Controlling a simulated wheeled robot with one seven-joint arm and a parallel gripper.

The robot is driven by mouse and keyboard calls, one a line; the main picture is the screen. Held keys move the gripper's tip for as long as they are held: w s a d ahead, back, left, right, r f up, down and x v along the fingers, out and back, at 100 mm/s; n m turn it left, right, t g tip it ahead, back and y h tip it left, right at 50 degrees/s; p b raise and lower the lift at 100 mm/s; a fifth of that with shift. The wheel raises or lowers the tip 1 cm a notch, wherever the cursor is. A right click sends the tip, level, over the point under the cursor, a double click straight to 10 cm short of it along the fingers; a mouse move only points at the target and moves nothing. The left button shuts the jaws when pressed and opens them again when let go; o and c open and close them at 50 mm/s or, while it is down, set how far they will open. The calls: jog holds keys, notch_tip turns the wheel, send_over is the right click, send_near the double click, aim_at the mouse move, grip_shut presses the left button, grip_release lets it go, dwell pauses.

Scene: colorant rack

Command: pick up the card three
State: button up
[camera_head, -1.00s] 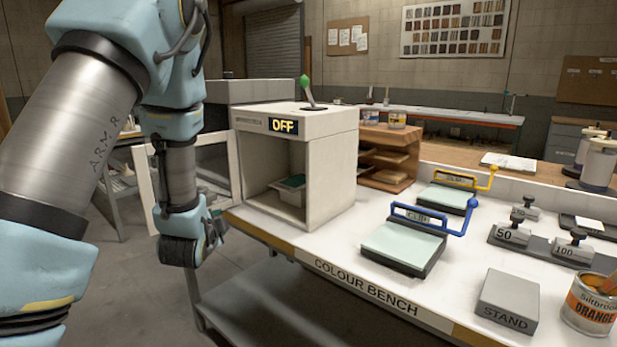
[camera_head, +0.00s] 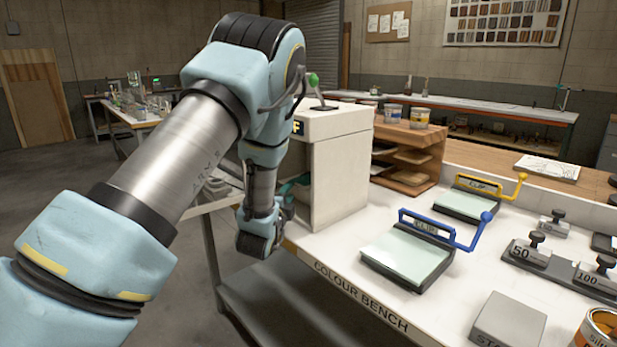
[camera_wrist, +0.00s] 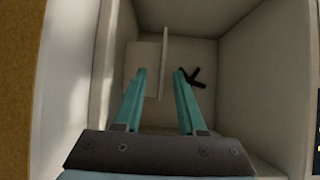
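My gripper (camera_wrist: 160,76) has two teal fingers set apart, reaching into the open front of the white cabinet (camera_wrist: 268,75). A thin pale upright panel, seen almost edge-on (camera_wrist: 164,50), stands beyond and between the fingertips. A flat pale piece (camera_wrist: 143,62) lies to its left, partly behind the left finger. A small black forked thing (camera_wrist: 190,78) is by the right fingertip. I cannot read any number, so I cannot tell which piece is card three. In the head view my arm hides most of the cabinet (camera_head: 342,165) opening.
The cabinet walls stand close on both sides of my gripper. On the bench to the right are a blue-handled clip board (camera_head: 408,255), a yellow-handled one (camera_head: 464,204), weights (camera_head: 530,252) and a grey stand block (camera_head: 508,322). A wooden shelf (camera_head: 410,160) is behind.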

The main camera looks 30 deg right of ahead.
aim_at(308, 180)
jog(key=p+x, duration=0.1)
jog(key=x, duration=0.2)
jog(key=shift+w+d+r, duration=0.15)
grip_shut()
dwell(0.5)
